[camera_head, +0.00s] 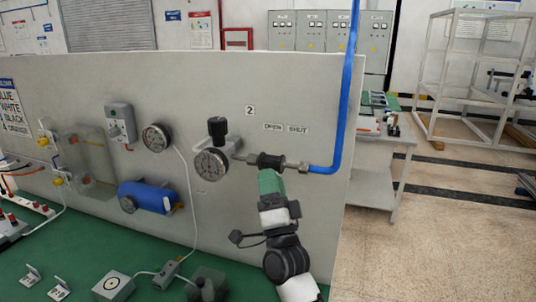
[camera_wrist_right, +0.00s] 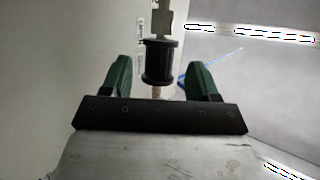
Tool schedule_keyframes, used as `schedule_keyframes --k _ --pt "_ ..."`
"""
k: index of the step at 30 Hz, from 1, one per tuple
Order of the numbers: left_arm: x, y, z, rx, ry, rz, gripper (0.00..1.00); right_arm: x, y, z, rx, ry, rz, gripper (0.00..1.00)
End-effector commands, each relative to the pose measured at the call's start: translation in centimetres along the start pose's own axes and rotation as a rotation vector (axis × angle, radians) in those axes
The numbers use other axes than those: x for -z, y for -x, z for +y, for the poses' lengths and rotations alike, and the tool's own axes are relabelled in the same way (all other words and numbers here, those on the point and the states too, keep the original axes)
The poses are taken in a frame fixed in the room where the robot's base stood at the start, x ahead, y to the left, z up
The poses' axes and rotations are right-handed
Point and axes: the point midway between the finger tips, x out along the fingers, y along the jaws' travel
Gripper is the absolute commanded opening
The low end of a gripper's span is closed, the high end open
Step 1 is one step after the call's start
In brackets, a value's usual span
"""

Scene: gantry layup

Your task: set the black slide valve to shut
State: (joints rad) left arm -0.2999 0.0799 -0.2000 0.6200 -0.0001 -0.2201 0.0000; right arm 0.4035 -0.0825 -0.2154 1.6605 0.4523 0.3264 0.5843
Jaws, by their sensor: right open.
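The black slide valve (camera_head: 270,161) is a flanged black sleeve on a metal pipe on the grey panel. It sits below the OPEN label (camera_head: 272,127), left of the SHUT label (camera_head: 298,129). My right gripper (camera_head: 269,180) reaches up to it from below, and its green fingers partly overlap the sleeve's lower edge. In the right wrist view the sleeve (camera_wrist_right: 159,62) shows between and beyond the two open green fingers, with a gap on each side. Contact is not visible. My left gripper is not in view.
A round gauge (camera_head: 210,164) and a black-knobbed valve (camera_head: 217,128) are close left of the sleeve. A blue hose (camera_head: 346,95) joins the pipe at right. A blue cylinder (camera_head: 148,197) is lower left. The green bench (camera_head: 60,272) runs below the panel (camera_head: 235,225).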

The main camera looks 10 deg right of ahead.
Motion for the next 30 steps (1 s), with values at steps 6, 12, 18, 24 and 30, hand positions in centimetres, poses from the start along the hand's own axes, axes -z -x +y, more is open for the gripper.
schedule_keyframes --k 6,12,18,24,30 --pt "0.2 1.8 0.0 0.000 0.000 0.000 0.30 0.1 -3.7 -0.1 -0.001 0.000 -0.001 0.60" --pt "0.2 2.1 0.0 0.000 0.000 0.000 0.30 0.0 -4.7 0.0 -0.001 0.000 -0.001 0.60" --pt "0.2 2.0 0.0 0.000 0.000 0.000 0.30 0.0 -4.7 0.1 -0.002 0.000 -0.001 0.60" --pt "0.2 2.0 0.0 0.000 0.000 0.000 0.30 0.0 -4.7 0.1 -0.001 0.001 -0.001 0.39" --pt "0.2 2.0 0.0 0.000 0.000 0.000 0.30 0.0 -4.7 0.1 -0.002 0.001 -0.001 0.08"
